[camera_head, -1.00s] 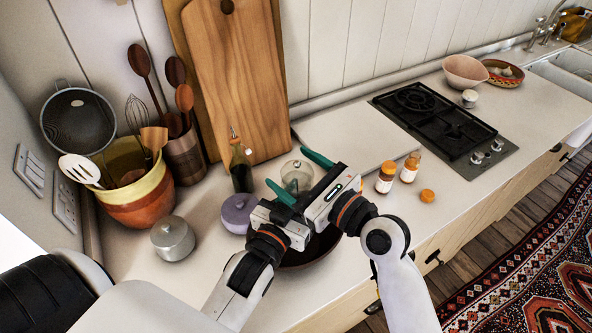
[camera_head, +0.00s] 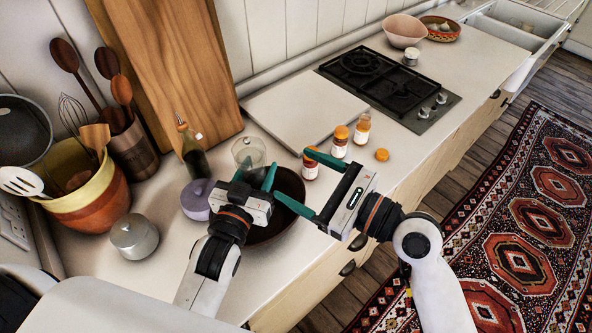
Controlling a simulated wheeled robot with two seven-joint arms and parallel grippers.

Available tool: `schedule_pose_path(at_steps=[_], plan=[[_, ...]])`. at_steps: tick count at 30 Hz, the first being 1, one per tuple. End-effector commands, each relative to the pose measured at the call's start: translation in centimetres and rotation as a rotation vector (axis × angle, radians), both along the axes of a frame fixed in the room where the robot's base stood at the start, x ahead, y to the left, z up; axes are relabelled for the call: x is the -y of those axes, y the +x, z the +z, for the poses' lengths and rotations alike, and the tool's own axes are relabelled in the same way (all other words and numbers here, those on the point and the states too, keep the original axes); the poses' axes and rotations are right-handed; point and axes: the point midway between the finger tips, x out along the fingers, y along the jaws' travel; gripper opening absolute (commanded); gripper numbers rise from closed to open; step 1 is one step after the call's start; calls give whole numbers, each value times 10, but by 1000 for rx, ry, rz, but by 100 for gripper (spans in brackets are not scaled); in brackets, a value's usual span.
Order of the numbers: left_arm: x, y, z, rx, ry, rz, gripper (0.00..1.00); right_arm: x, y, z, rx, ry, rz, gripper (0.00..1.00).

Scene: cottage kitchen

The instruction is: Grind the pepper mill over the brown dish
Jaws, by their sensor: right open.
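The brown dish (camera_head: 287,186) is a dark round bowl on the counter, partly hidden behind my grippers. My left gripper (camera_head: 255,175) is open above the dish's left side, fingers pointing away from me. My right gripper (camera_head: 309,184) is open and empty at the dish's right side, its fingers wide apart near the spice jars. I cannot make out a pepper mill for certain. A clear glass vessel (camera_head: 247,149) stands just beyond my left fingers; I cannot tell whether they touch it.
Spice jars (camera_head: 340,141) and a loose orange cap (camera_head: 382,155) stand right of the dish. A pale board (camera_head: 300,106) and hob (camera_head: 386,83) lie behind.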

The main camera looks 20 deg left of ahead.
Motion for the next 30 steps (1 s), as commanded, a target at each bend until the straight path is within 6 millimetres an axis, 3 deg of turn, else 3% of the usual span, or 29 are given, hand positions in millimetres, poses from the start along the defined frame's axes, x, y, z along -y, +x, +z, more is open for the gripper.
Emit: schedule_pose_path(at_steps=[7, 11, 14, 21, 30], plan=[[0, 0, 1, 2, 0, 0, 22, -2, 1, 1, 19, -6, -2, 76], [0, 0, 1, 2, 0, 0, 22, -11, 9, 6, 169, -55, -15, 76], [0, 0, 1, 2, 0, 0, 22, -24, 19, 12, 414, -129, -35, 76], [0, 0, 1, 2, 0, 0, 22, -44, 40, 24, 1260, -335, -68, 76], [0, 0, 1, 2, 0, 0, 22, -20, 49, 16, 2265, -434, 8, 76]])
